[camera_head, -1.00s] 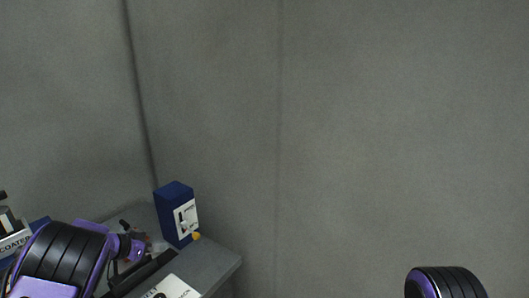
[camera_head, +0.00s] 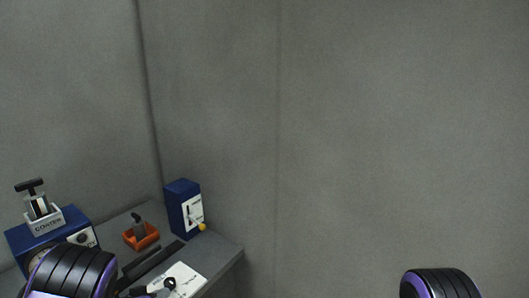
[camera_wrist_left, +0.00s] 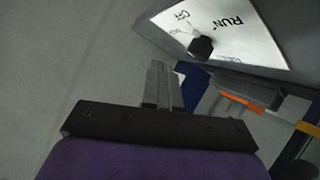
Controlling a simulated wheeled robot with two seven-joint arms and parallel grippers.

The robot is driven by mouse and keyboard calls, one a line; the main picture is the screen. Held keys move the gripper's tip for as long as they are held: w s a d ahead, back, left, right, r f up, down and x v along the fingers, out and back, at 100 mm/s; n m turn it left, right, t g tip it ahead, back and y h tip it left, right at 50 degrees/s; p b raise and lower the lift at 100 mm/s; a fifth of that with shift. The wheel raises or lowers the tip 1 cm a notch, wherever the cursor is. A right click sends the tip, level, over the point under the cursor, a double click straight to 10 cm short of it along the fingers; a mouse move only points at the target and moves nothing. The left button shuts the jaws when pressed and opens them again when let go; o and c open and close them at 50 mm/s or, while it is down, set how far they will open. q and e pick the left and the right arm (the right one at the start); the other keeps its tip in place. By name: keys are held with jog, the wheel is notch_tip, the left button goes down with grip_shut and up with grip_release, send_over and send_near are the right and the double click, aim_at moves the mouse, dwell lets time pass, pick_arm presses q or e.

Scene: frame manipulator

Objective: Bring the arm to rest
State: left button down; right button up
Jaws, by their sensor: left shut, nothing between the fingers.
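My left gripper shows in the left wrist view (camera_wrist_left: 163,80), its two grey fingers together with nothing between them. A white panel (camera_wrist_left: 225,35) marked RUN and OFF, with a black knob (camera_wrist_left: 201,47), lies beyond the fingertips and apart from them. In the head view my left arm's black and purple link (camera_head: 72,270) is at the bottom left, in front of the bench; the gripper there is mostly hidden or out of frame. A link of my right arm (camera_head: 440,284) shows at the bottom right; its gripper is outside the view.
The grey bench (camera_head: 225,257) carries a blue COATER machine (camera_head: 75,222) with a black T-handle (camera_head: 30,186), an orange tray (camera_head: 141,236), a blue box (camera_head: 182,204) with a yellow-tipped lever (camera_head: 202,227), and the white panel (camera_head: 180,277). Grey walls stand behind. The area right of the bench looks clear.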

pick_arm(q)
jog(key=s+f+n+g+y, duration=0.1)
jog(key=s+f+n+y, duration=0.2)
jog(key=s+f, duration=0.45)
jog(key=s+f+n+g+y, duration=0.1)
jog(key=s+f+n+y, duration=0.2)
jog(key=s, duration=0.8)
jog(key=s+d+f+g+y, duration=0.1)
jog(key=s+g, duration=0.1)
jog(key=s, duration=0.6)
jog(key=s+n+g+y, duration=0.1)
jog(key=s+g, duration=0.1)
jog(key=s, duration=0.5)
jog(key=s+d+f+g+y, duration=0.1)
jog(key=s+g, duration=0.1)
jog(key=s, duration=0.6)
notch_tip(320, 180, down, 14)
jog(key=w+b, duration=0.1)
jog(key=b, duration=1.3)
jog(key=shift+a+f, duration=0.15)
jog(key=shift+a, duration=0.1)
jog(key=shift+w, duration=0.15)
